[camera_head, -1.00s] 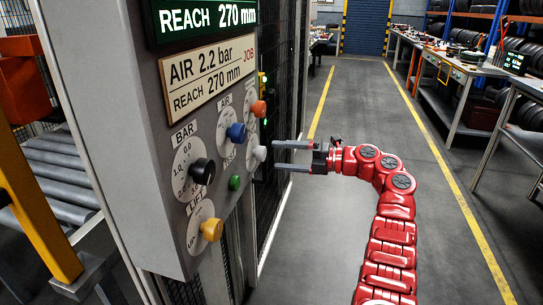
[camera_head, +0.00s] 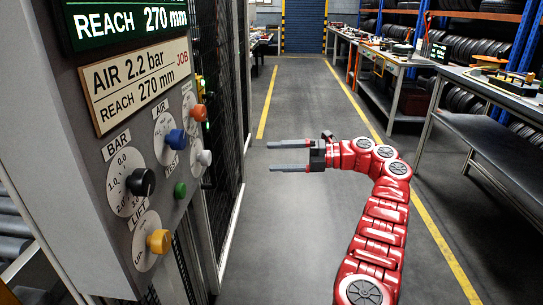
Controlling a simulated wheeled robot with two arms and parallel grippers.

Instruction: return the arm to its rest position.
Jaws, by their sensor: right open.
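My right arm (camera_head: 379,215) is red and reaches up from the bottom right, bending left at its far end. Its right gripper (camera_head: 270,156) has two grey parallel fingers, apart, with nothing between them. The gripper is in free air over the floor, to the right of the control panel (camera_head: 150,101) and clear of its knobs. The panel carries a black knob (camera_head: 141,182), a blue knob (camera_head: 176,138), an orange knob (camera_head: 198,112), a white knob (camera_head: 205,157), a green button (camera_head: 180,190) and a yellow knob (camera_head: 159,241). My left gripper is not in view.
A dark mesh fence (camera_head: 226,90) stands behind the panel. Workbenches (camera_head: 490,88) and racks with tyres line the right side. The grey floor aisle (camera_head: 310,95) between yellow lines is open, up to a blue shutter door (camera_head: 304,25).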

